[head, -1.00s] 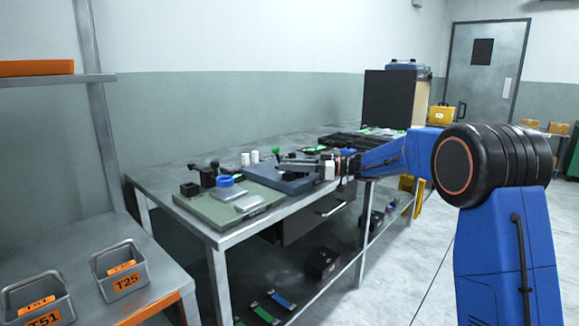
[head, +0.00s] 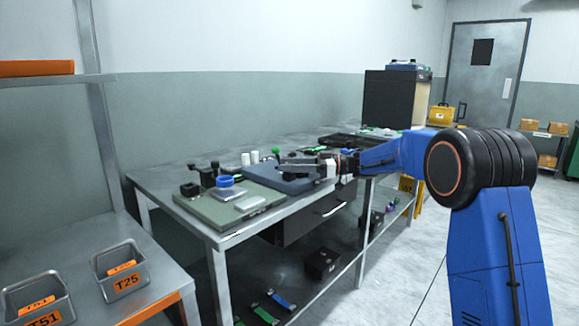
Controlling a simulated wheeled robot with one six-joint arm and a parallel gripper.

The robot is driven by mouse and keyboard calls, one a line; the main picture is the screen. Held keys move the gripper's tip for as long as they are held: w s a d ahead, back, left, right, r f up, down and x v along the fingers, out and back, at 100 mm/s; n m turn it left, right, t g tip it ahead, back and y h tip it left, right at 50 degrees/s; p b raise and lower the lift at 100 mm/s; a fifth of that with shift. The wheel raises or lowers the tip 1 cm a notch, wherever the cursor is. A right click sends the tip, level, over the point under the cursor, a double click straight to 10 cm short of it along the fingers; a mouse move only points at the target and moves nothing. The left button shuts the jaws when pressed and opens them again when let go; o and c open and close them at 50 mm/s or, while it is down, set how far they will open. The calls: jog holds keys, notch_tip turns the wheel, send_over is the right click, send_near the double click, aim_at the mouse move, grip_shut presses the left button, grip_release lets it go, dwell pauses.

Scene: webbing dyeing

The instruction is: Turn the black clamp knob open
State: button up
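A small black clamp (head: 208,175) with a black knob (head: 214,165) on top stands at the back of the grey-green plate on the left half of the steel bench. My gripper (head: 284,167) is to the right of it, low over a dark blue-grey block (head: 293,184) and apart from the black knob. Its grey fingers point left. They are seen edge-on and small, so I cannot tell whether they are open or shut. A green knob (head: 276,150) stands just behind the fingertips.
The grey-green plate (head: 205,208) also bears a blue ring (head: 225,181), a silver block (head: 252,203) and a black square block (head: 190,189). White cylinders (head: 254,157) stand behind. Grey bins (head: 121,272) sit on a shelf at the lower left.

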jog(key=d, duration=1.7)
jog(key=shift+w+d, duration=0.2)
jog(key=shift+w, duration=0.25)
